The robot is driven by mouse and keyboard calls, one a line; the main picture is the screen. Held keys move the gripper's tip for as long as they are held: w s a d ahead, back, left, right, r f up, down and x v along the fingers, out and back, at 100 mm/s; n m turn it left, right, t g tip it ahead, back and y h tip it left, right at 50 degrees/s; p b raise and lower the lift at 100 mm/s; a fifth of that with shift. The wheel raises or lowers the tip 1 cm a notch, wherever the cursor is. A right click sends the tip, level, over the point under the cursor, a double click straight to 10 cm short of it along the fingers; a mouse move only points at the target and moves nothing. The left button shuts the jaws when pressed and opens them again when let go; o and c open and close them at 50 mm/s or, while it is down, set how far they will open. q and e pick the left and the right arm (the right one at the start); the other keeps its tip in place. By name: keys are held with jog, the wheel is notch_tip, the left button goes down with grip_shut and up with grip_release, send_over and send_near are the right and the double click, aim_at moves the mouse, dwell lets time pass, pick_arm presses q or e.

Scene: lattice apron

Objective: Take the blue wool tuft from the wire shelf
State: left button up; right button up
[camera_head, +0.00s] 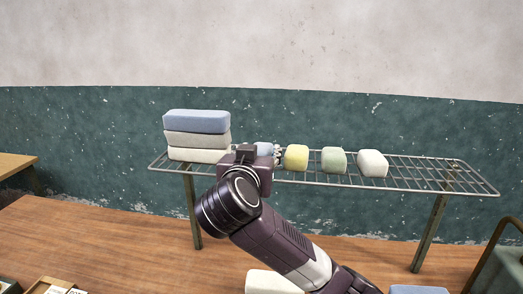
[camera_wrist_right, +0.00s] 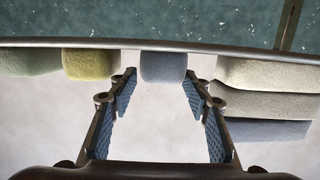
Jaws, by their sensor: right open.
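The blue wool tuft (camera_head: 265,149) sits on the wire shelf (camera_head: 430,178), partly hidden behind my right gripper (camera_head: 258,156) in the head view. In the right wrist view, which looks upside down, the blue tuft (camera_wrist_right: 164,66) is a rounded grey-blue block against the shelf edge (camera_wrist_right: 215,48). My right gripper (camera_wrist_right: 158,82) is open, with one finger on either side of the line to the tuft. The tuft is at the fingertips, with a gap visible on each side. My left gripper is not in view.
Yellow (camera_head: 296,158), green (camera_head: 334,160) and white (camera_head: 372,163) tufts stand in a row to the right on the shelf. A stack of blue, grey and cream blocks (camera_head: 197,139) stands to the left, close to the gripper. The right part of the shelf is bare.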

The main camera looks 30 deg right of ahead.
aim_at(260, 151)
jog(key=x, duration=0.3)
jog(key=shift+w+d, duration=0.1)
jog(key=shift+d, duration=0.05)
jog(key=p+x, duration=0.1)
jog(key=x, duration=0.1)
jog(key=p+x, duration=0.1)
jog(key=x, duration=0.2)
jog(key=shift+f, duration=0.4)
jog(key=shift+w+f, duration=0.15)
jog(key=c, duration=0.7)
jog(key=shift+c, duration=0.5)
